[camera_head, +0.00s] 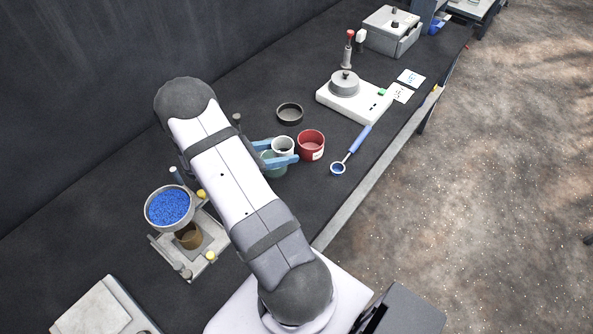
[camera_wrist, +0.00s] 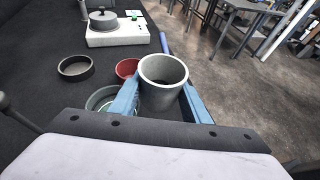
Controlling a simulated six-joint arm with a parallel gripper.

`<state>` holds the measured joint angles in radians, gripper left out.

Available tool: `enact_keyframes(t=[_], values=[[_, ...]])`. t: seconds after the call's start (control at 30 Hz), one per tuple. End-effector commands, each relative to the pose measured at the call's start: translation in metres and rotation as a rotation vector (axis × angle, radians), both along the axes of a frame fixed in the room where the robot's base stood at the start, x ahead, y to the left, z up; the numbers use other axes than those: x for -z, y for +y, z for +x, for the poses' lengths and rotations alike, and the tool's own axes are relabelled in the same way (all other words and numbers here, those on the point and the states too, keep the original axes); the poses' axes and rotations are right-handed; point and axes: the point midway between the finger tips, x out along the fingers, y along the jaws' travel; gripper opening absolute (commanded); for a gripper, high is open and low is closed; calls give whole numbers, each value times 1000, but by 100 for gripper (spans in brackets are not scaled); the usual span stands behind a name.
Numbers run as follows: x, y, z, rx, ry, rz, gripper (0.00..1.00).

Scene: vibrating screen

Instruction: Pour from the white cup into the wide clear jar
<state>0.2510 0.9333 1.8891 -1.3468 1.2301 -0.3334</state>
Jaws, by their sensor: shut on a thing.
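The white cup (camera_head: 283,145) is held between the blue fingers of my gripper (camera_head: 281,153), above the dark bench. In the wrist view the white cup (camera_wrist: 163,72) stands about upright between the two fingers of my gripper (camera_wrist: 161,100), its mouth facing up. Its inside looks grey and dark; I cannot tell what it holds. The wide clear jar (camera_head: 273,167) looks greenish and sits just below and beside the cup, partly hidden by a finger. In the wrist view the jar (camera_wrist: 97,98) is left of the cup, behind the left finger.
A red cup (camera_head: 311,144) stands close to the right of the white cup. A black dish (camera_head: 290,113) lies behind, and a blue-handled scoop (camera_head: 351,149) lies near the bench edge. A scale (camera_head: 354,99) stands farther back. A bowl of blue grains (camera_head: 169,207) is at left.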

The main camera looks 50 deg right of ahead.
Motion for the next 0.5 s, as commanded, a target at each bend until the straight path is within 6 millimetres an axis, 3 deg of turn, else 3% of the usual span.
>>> enact_keyframes(t=[0.03,0.2,0.33,0.5], values=[[12,-6,22,-35,-3,-1,13],[22,-18,82,-154,-3,-3,13],[23,-23,114,-220,-3,-2,13],[23,-26,138,-273,-2,-1,13]])
